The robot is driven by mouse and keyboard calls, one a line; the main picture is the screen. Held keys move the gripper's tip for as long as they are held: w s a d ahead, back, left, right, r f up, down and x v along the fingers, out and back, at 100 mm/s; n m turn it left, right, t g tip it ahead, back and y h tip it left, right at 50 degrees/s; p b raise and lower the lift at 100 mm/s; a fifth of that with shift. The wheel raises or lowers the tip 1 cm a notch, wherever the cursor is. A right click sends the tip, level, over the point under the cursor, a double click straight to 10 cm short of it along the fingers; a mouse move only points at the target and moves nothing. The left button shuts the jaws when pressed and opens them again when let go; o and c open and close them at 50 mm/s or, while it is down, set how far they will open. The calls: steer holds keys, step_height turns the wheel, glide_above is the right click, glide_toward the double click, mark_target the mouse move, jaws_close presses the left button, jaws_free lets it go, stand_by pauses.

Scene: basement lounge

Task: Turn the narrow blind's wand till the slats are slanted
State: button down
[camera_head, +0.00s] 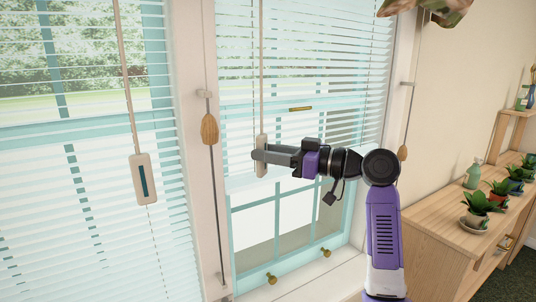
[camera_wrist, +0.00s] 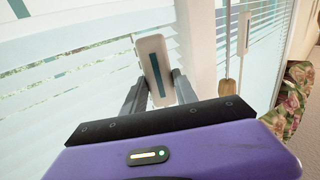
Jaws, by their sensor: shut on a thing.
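The narrow blind (camera_head: 310,75) hangs on the right-hand window in the head view. Its slats leave gaps through which greenery and the teal window frame show. Its wand (camera_head: 262,60) is a thin beige rod hanging near the blind's left side, ending in a pale handle (camera_head: 262,143). My gripper (camera_head: 259,156) reaches in from the right and is shut on this handle. In the wrist view, the handle (camera_wrist: 153,65), with a dark teal stripe, stands slightly tilted between my two fingers. The exact contact of the fingertips is partly hidden behind it.
A wider blind (camera_head: 70,210) with its own striped handle (camera_head: 145,180) hangs at left. Wooden cord tassels hang on the post (camera_head: 210,129) and right frame (camera_head: 402,153). Brass knobs (camera_head: 271,278) sit low on the window. A wooden cabinet (camera_head: 440,225) with potted plants stands right.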

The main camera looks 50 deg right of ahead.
steer(key=c, duration=1)
jaws_free()
steer(key=shift+o, duration=0.2)
steer(key=shift+s, duration=0.1)
steer(key=b+v, duration=0.1)
steer(key=v, duration=0.6)
steer(key=shift+s+d, duration=0.15)
steer(key=shift+s, duration=0.15)
